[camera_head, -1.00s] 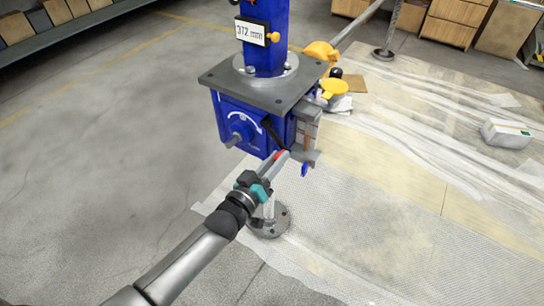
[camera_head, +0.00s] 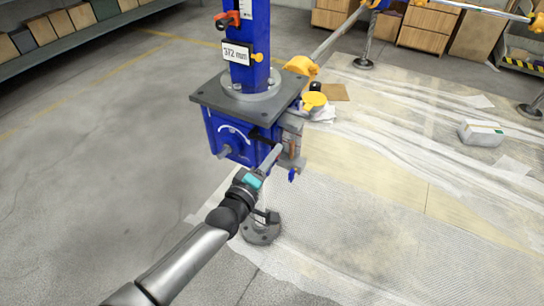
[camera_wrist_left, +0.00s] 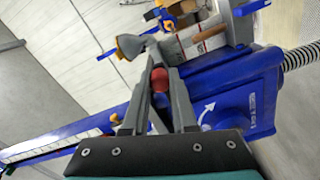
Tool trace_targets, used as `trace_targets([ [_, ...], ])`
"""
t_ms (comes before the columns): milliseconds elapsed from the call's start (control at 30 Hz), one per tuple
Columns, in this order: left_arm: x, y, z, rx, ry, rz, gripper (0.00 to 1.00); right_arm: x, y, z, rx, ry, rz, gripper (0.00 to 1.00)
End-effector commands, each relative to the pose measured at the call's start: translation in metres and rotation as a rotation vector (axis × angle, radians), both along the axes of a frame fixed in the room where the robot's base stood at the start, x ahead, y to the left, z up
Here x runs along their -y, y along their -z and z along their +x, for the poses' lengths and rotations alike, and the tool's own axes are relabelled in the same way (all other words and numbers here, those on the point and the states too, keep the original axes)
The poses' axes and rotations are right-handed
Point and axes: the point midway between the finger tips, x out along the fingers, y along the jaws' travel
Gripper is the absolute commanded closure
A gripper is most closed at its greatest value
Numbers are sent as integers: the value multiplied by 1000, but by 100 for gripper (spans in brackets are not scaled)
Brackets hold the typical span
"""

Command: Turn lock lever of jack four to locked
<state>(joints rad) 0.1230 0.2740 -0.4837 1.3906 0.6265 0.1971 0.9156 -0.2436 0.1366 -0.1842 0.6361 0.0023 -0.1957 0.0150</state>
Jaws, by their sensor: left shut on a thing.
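The screw jack is a blue housing (camera_head: 228,140) under a grey plate (camera_head: 250,101), with a blue column (camera_head: 249,72) and a display (camera_head: 236,54) reading 372 mm. I cannot read a jack number. A dark lever (camera_head: 262,138) shows at the housing's right front. My left gripper (camera_head: 275,154) reaches up to this corner, shut on a red knob (camera_wrist_left: 158,79) that sits between its fingers in the left wrist view. In the head view the fingers hide the knob. A separate red lever (camera_head: 228,18) is on the column. My right gripper is not in view.
A grey bracket (camera_head: 291,150) sits close to the fingers on the housing's right. A yellow part (camera_head: 301,65) and rod are behind. A dark round foot (camera_head: 262,230) stands below my wrist. A white box (camera_head: 481,132) lies on the sheeted floor at right. The left floor is clear.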

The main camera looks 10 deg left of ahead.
Motion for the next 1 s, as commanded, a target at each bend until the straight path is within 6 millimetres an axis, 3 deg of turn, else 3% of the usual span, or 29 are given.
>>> trace_targets([
  [600,1,-6,1,-10,1,-43,100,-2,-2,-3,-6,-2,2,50],
  [633,1,-6,1,-10,1,-43,72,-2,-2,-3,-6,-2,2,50],
  [867,0,-5,1,-10,0,-41,46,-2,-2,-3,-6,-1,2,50],
  [1000,0,-5,1,-12,0,-39,44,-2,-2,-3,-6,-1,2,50],
])
